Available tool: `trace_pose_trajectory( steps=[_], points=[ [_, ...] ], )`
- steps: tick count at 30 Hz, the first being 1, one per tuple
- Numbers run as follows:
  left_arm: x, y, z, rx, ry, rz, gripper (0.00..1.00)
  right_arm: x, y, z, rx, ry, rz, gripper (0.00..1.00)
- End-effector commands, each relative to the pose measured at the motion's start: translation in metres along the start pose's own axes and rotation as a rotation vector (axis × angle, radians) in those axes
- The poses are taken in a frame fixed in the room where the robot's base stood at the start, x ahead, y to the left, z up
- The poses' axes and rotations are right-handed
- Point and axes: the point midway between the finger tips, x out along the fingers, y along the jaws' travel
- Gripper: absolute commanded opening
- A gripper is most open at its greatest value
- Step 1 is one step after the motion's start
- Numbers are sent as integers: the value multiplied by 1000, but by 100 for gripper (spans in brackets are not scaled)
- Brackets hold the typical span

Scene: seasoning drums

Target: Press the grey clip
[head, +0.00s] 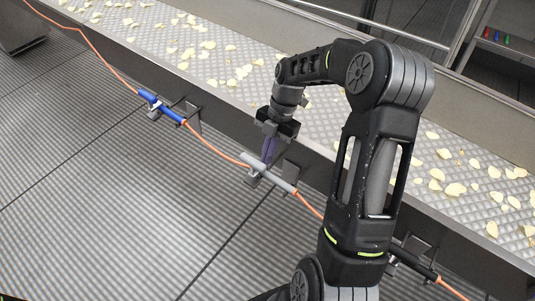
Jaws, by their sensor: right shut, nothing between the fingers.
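The grey clip (277,179) is a light grey bar on the orange cable, held by a bracket on the side of the metal conveyor. My right gripper (267,160) points down at the grey clip, its shut fingers at the bar's left half. The fingers hide part of the clip. I cannot tell whether they touch it. My left gripper is not in view.
A blue clip (161,106) sits on the same orange cable (215,150) further up and left. Another bracket (411,247) is at lower right, partly behind my right arm. The conveyor (215,70) carries scattered yellow chips. The tiled floor (110,210) at left is clear.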

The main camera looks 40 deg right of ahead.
Motion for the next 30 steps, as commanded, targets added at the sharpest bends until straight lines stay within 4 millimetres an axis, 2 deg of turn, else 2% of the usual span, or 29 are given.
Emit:
trace_pose_trajectory(
  steps=[2, 15, 19, 30],
  points=[
    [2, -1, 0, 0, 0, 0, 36, -1, -6, 5, 7, -4, -9, 0],
    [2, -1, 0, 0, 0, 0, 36, -71, -2, -2, -1, -9, 4, 0],
    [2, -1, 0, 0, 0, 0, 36, -78, -2, -3, -2, -7, 4, 0],
    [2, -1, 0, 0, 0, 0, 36, -79, -1, -4, -2, -7, 5, 0]
  ],
)
